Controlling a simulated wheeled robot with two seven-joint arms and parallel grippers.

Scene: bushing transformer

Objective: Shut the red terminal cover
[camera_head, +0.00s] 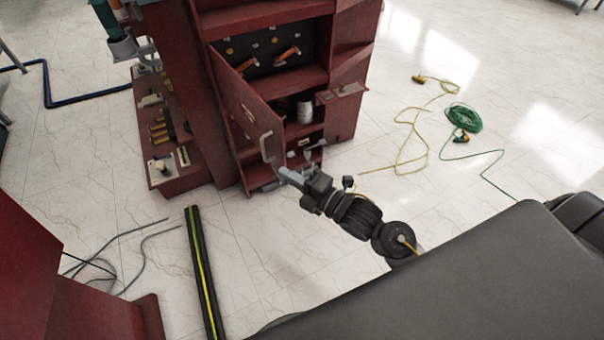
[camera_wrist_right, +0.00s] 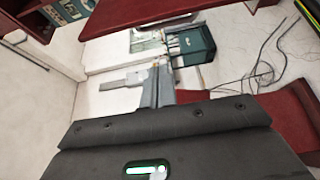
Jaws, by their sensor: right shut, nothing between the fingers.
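The red terminal cover (camera_head: 238,108) is a tall red door on the red cabinet, standing open in the head view. It carries a light curved handle (camera_head: 266,147) near its free edge. My right gripper (camera_head: 284,173) is shut and empty, just below the handle in the picture. Whether it touches the cover, I cannot tell. In the right wrist view the closed fingers (camera_wrist_right: 156,84) point away over pale floor. My left gripper is not in view.
The red cabinet (camera_head: 268,15) has shelves with tools and a white container (camera_head: 305,112). A black and yellow floor strip (camera_head: 202,270) lies at lower left. A yellow cable (camera_head: 408,150) and a green coiled hose (camera_head: 462,118) lie on the floor at right.

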